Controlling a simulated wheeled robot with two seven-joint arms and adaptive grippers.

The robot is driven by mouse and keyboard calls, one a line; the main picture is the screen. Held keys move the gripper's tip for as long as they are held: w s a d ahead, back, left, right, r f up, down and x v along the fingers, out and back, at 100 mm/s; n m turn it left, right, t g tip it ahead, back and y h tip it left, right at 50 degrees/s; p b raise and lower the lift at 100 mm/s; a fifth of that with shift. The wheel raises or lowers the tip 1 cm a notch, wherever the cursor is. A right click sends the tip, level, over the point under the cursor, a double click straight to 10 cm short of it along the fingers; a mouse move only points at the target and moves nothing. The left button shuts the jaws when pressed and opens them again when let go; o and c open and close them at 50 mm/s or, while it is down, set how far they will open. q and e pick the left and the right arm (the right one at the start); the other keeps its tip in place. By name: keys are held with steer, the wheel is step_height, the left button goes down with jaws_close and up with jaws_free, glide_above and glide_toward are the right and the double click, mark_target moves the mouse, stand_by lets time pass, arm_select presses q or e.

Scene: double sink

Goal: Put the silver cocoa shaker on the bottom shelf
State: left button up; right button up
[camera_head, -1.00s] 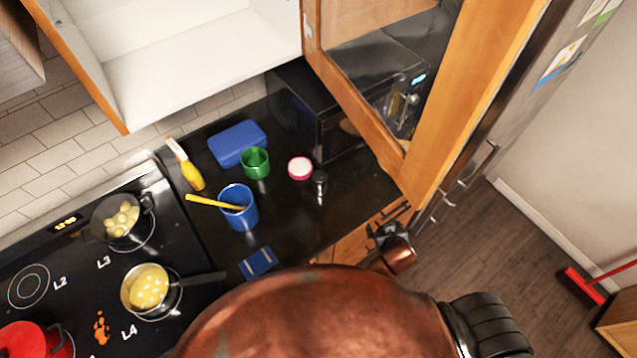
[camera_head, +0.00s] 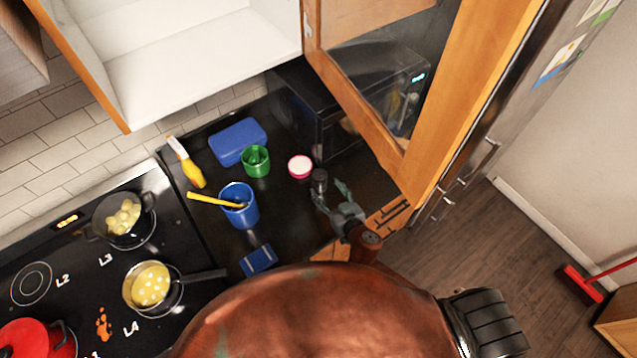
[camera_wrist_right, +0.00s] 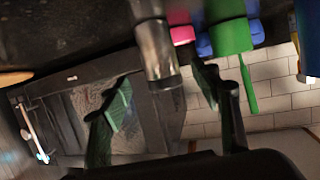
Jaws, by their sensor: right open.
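The silver cocoa shaker (camera_head: 319,178) is a small cylinder with a dark top, standing on the black counter beside a pink-rimmed white cup. My right gripper (camera_head: 331,193) is open and empty just in front of the shaker, slightly to its right. In the right wrist view, the shaker (camera_wrist_right: 157,48) shows between the two spread fingers of the gripper (camera_wrist_right: 163,90), ahead of their tips. I see no clear contact. The bottom shelf (camera_head: 190,85) is the white floor of the open wall cabinet at upper left; the visible part is empty. My left gripper is not in view.
The open glass-paned door (camera_head: 375,70) hangs over the microwave (camera_head: 335,135), right of the shaker. A pink-rimmed cup (camera_head: 300,167), green cup (camera_head: 256,163), blue mug (camera_head: 240,212) and blue box (camera_head: 237,140) stand left of it. The stove (camera_head: 75,275) holds pans.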

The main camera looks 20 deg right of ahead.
mark_target(323, 184)
steer(key=x, duration=0.3)
steer(key=p+x, duration=0.1)
steer(key=x, duration=0.2)
steer(key=shift+w+a+f, duration=0.1)
steer(key=shift+w+f, duration=0.15)
steer(key=shift+f, duration=0.05)
steer(key=shift+c, duration=0.3)
steer(key=c, duration=1.4)
steer(key=shift+o, duration=0.2)
steer(key=shift+r, duration=0.1)
